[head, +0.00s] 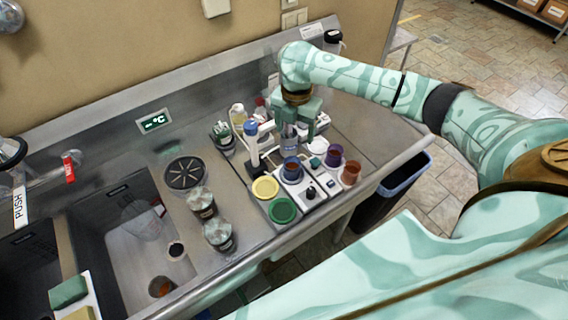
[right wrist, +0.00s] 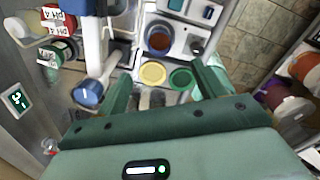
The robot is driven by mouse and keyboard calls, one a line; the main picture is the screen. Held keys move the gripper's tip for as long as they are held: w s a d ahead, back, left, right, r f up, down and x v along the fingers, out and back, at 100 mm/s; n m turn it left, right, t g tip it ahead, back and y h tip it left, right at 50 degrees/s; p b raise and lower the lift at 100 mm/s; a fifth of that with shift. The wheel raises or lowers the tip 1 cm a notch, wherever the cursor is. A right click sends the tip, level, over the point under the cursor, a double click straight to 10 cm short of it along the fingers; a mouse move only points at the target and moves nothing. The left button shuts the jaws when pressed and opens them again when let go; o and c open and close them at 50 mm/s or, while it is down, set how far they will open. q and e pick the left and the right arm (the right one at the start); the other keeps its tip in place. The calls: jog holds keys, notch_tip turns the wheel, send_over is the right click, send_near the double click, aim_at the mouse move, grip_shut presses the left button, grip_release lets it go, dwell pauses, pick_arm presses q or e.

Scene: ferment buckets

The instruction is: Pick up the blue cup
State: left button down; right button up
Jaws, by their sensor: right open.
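The blue cup (head: 292,172) stands upright on a white bench device (head: 303,189) and has brownish contents. It also shows in the right wrist view, as a round dark-blue-rimmed cup (right wrist: 158,38) near the top, beyond my fingers. My right gripper (head: 293,130) hangs fingers-down behind and above the cup in the head view, apart from it. In the right wrist view its two green fingers (right wrist: 163,84) are spread with nothing between them held. My left gripper is not in view.
A purple cup (head: 334,155) and a brown cup (head: 350,173) stand right of the blue cup. Yellow (head: 265,187) and green (head: 282,210) discs lie in front. A probe stand with a blue top (head: 251,127) rises to the left. Two jars (head: 218,235) stand beside the sink.

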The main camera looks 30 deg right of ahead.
notch_tip(320, 180, down, 5)
jog(key=b, duration=0.2)
send_over(293, 162)
jog(key=s+a, duration=0.1)
jog(key=s, duration=0.1)
notch_tip(293, 162, down, 5)
jog(key=shift+w+f, duration=0.1)
jog(key=shift+f, duration=0.2)
jog(key=f+b, duration=0.1)
jog(key=f, duration=0.3)
jog(key=shift+w+f+b, duration=0.2)
jog(key=shift+b, duration=0.1)
jog(key=shift+c, duration=0.9)
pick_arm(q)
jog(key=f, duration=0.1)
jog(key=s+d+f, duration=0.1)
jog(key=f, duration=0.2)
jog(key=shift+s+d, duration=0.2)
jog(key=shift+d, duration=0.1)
pick_arm(e)
jog(key=c, duration=0.9)
